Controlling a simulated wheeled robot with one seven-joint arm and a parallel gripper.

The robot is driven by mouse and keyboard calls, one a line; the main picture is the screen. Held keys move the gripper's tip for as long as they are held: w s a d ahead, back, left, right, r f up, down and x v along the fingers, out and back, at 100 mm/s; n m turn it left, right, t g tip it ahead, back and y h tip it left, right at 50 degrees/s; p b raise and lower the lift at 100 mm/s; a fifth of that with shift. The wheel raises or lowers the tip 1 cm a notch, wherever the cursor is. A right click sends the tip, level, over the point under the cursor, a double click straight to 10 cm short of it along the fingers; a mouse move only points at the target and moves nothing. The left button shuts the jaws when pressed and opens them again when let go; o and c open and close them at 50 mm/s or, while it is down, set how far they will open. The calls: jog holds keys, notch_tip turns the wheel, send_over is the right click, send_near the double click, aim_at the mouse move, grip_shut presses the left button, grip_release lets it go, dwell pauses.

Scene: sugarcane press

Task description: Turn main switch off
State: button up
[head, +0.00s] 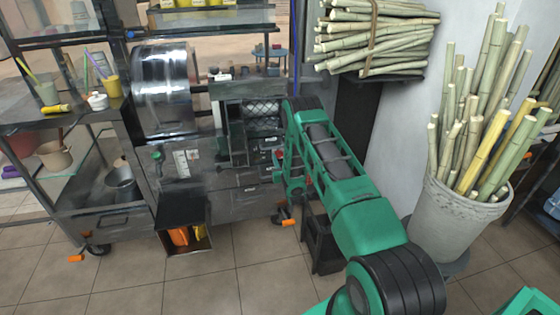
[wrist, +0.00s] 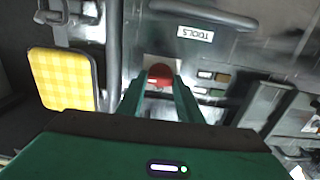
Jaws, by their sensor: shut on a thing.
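The main switch appears to be a red knob (wrist: 160,74) on a pale plate of the metal press cabinet, in the middle of the wrist view. My gripper (wrist: 159,88) reaches up to it from below in that view. Its two green fingers stand on either side of the knob and are shut on it. The lower part of the knob and its marking are hidden, so I cannot read its setting. In the head view my green arm reaches to the right side of the press cabinet (head: 238,180), and the fingers are hard to make out.
Small buttons (wrist: 206,75) sit just right of the knob. A drawer labelled TOOLS (wrist: 195,34) and a yellow checked pad (wrist: 62,78) are close by. A bucket of cane (head: 460,215) stands right of my arm. Tiled floor (head: 270,270) is free in front.

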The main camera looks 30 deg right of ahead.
jog(key=shift+n, duration=0.3)
jog(key=n, duration=0.4)
jog(key=shift+a, duration=0.2)
jog(key=n, duration=0.4)
jog(key=shift+a+f+n, duration=0.1)
jog(key=shift+n, duration=0.2)
jog(key=n, duration=0.4)
jog(key=shift+w+a+f, duration=0.1)
jog(key=shift+n, duration=2.2)
jog(key=o, duration=1.1)
